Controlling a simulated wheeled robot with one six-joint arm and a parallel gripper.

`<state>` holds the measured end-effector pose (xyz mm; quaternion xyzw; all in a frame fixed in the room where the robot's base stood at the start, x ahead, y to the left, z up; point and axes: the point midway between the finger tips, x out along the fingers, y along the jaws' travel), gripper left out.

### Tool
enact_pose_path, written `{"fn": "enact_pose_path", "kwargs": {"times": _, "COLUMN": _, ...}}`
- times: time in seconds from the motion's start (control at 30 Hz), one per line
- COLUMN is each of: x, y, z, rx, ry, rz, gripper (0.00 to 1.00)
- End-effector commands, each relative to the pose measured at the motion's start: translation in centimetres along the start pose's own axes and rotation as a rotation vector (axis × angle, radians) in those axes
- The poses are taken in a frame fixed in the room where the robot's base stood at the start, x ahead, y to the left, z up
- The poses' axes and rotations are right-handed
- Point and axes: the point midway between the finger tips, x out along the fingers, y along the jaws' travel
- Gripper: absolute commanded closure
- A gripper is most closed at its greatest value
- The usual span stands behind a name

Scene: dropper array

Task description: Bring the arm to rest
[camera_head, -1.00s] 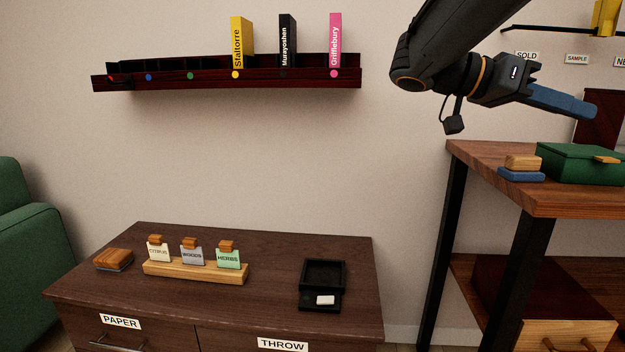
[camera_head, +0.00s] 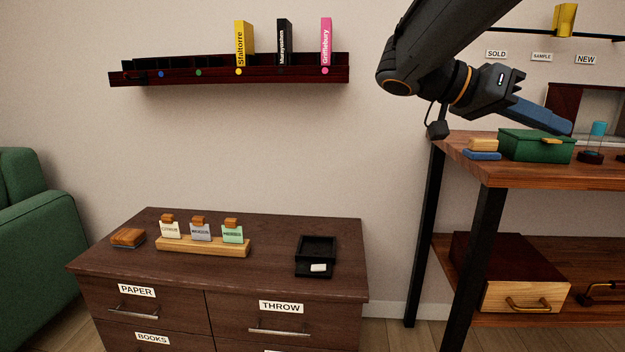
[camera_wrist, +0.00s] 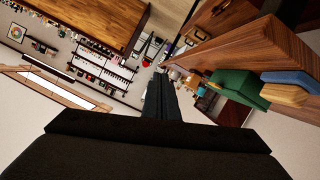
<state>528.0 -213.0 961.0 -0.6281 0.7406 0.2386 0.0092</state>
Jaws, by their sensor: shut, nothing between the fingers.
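My gripper (camera_head: 560,126) is at the upper right of the head view, at the end of my raised arm. Its blue fingers are together and hold nothing. It hangs in the air in front of the wall, and in the picture its tips overlap the space just above the green box (camera_head: 538,146) on the wooden shelf table (camera_head: 470,176). I cannot tell the exact distance to the box. In the wrist view the dark shut fingers (camera_wrist: 160,98) point away into the room, with the green box (camera_wrist: 240,88) to their right.
A dark cabinet (camera_head: 190,282) holds a wooden rack (camera_head: 205,246) of labelled packets and a black tray (camera_head: 316,246). A wall shelf (camera_head: 215,76) carries yellow, black and pink books. A small blue and wooden block (camera_head: 482,150) sits beside the green box. The wall between is clear.

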Motion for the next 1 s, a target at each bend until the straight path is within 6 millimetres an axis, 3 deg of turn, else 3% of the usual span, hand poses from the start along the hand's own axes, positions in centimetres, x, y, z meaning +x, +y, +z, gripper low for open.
{"fn": "enact_pose_path", "kwargs": {"times": 0.27, "x": -2.1, "y": -2.4, "z": 6.0, "rx": -0.241, "ry": -0.095, "rz": -0.136, "gripper": 1.0}}
{"fn": "enact_pose_path", "kwargs": {"times": 0.47, "x": -5.0, "y": -4.1, "z": 13.1, "rx": -0.507, "ry": -0.186, "rz": -0.297, "gripper": 1.0}}
{"fn": "enact_pose_path", "kwargs": {"times": 0.63, "x": -9.5, "y": -4.6, "z": 22.8, "rx": -0.845, "ry": -0.28, "rz": -0.529, "gripper": 1.0}}
{"fn": "enact_pose_path", "kwargs": {"times": 0.8, "x": -14.9, "y": -2.9, "z": 33.1, "rx": -1.184, "ry": -0.344, "rz": -0.809, "gripper": 1.0}}
{"fn": "enact_pose_path", "kwargs": {"times": 0.9, "x": -17.6, "y": -1.2, "z": 38.0, "rx": -1.338, "ry": -0.361, "rz": -0.961, "gripper": 1.0}}
{"fn": "enact_pose_path", "kwargs": {"times": 1.0, "x": -19.6, "y": 0.4, "z": 41.5, "rx": -1.443, "ry": -0.364, "rz": -1.083, "gripper": 1.0}}
